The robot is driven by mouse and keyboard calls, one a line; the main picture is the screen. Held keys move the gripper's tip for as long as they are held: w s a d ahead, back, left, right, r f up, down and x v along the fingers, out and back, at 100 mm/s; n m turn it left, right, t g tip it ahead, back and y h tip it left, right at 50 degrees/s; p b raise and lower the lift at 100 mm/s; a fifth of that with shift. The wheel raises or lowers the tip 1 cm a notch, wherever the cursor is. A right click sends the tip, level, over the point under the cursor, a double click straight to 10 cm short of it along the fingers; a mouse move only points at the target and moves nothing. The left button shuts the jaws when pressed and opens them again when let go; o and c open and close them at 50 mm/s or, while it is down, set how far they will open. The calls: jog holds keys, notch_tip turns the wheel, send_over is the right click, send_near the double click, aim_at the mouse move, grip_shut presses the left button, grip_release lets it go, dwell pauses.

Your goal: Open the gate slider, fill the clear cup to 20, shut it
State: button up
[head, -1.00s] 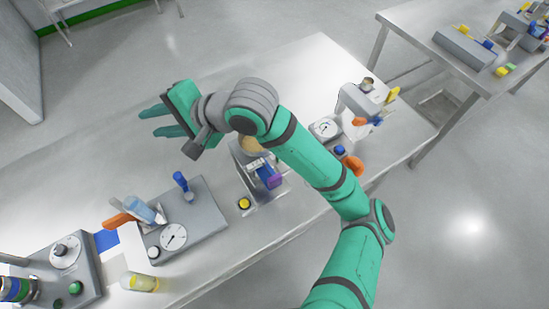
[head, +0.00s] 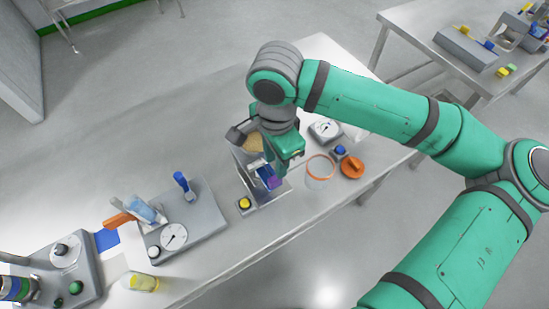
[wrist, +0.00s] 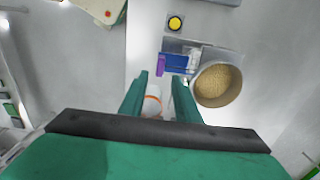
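The clear cup (head: 320,176), with an orange rim, stands on the table to the right of the dispenser. In the wrist view part of the cup (wrist: 152,103) shows between my fingers. My gripper (head: 288,168) points down beside the dispenser; in the wrist view its two fingers (wrist: 158,78) are apart with nothing clearly held. The gate slider, blue with a purple end (wrist: 161,65), sits at the dispenser's front; it also shows in the head view (head: 272,181), just below my gripper. The dispenser's round hopper (wrist: 217,85) holds tan granules. The cup's contents are not readable.
A dial (head: 325,130), a blue knob (head: 340,150) and an orange part (head: 352,166) lie right. A grey dial station (head: 185,225) and a yellow vial (head: 140,282) stand left. The table's back left is clear.

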aim_at(275, 180)
jog(key=shift+f, duration=4.95)
grip_shut()
